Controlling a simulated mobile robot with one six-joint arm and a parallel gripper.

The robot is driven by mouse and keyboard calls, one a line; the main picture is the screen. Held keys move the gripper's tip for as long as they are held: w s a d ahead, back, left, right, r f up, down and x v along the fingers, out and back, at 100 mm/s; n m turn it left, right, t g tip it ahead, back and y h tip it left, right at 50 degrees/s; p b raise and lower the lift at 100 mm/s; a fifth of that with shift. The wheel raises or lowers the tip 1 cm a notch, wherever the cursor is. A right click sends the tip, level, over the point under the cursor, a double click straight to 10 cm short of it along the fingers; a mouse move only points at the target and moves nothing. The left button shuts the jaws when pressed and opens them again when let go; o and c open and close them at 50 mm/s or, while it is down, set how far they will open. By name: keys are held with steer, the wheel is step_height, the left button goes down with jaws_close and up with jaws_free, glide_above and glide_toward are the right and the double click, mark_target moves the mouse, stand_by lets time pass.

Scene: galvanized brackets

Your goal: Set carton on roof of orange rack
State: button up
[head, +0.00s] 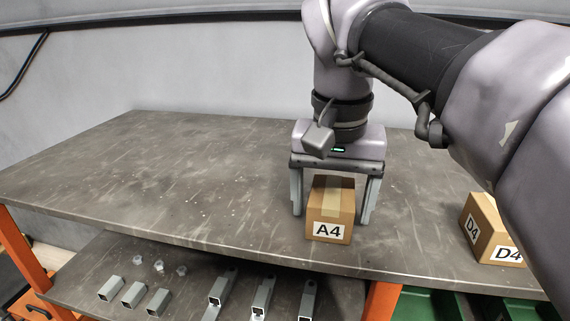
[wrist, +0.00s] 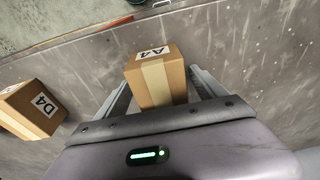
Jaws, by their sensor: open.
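A small brown carton marked A4 (head: 331,212) stands upright on the grey top of the orange rack (head: 170,170), near its front edge. My gripper (head: 334,205) points down over this carton, with one finger on each side of it. The fingers are open, and a narrow gap shows beside the carton. The same A4 carton (wrist: 157,80) sits between the fingers in the wrist view. A second carton marked D4 (head: 487,230) stands on the top at the right, partly behind my arm. It also shows at the left in the wrist view (wrist: 33,108).
A lower shelf (head: 75,272) holds several galvanized brackets (head: 220,288) and a few small nuts (head: 159,266). Green bins (head: 440,304) sit below at the right. The left half of the top is clear. A grey wall stands behind.

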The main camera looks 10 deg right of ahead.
mark_target(331, 199)
step_height(331, 199, up, 12)
steer(key=s+p, duration=0.1)
steer(key=p, duration=0.3)
steer(key=shift+s+a, duration=0.3)
